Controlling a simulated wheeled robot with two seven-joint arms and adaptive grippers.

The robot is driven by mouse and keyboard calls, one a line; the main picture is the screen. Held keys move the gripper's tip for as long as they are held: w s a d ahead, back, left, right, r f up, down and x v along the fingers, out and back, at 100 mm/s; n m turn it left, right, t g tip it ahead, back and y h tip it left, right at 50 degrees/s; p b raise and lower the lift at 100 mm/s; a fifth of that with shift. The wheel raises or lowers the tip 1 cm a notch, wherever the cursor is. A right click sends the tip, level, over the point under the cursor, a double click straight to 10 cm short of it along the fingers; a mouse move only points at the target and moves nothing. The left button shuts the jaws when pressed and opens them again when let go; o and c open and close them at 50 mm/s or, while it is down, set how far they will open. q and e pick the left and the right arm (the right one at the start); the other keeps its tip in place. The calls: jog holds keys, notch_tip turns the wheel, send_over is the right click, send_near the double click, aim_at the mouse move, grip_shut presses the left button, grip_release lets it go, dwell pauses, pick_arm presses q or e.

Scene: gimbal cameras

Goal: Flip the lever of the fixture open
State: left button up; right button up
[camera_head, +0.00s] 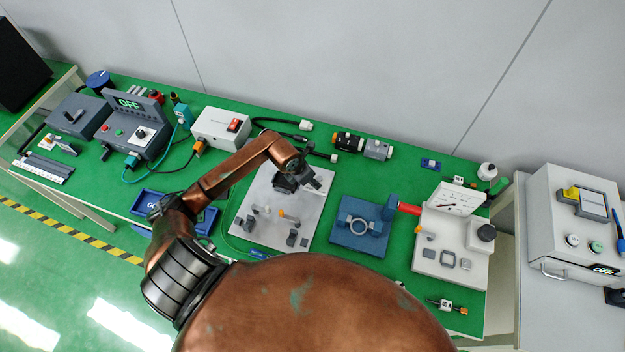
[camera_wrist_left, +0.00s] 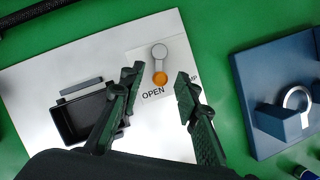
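The fixture is a pale plate (camera_head: 248,232) on the green bench, also in the left wrist view (camera_wrist_left: 40,85). Its lever (camera_wrist_left: 159,52) shows in the wrist view as a grey arm with an orange knob (camera_wrist_left: 160,78). The knob points toward the printed word OPEN; a second label is partly hidden by a finger. My left gripper (camera_wrist_left: 158,84) is open and empty, its fingers apart on either side of the knob in the picture. I cannot tell its height or any contact. In the head view my left gripper (camera_head: 303,182) is over the plate's back part and lever details are unclear.
A black tray (camera_wrist_left: 84,118) sits on the plate. Small parts stand along the plate's front. A blue fixture (camera_head: 345,238) is to the right, then a white meter panel (camera_head: 435,262). A white box with a red switch (camera_head: 221,128) and cables (camera_head: 275,123) lie behind and left.

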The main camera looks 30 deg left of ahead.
pick_arm(q)
jog(key=shift+f, duration=0.2)
jog(key=shift+c, duration=0.2)
grip_shut()
jog(key=shift+w, duration=0.1)
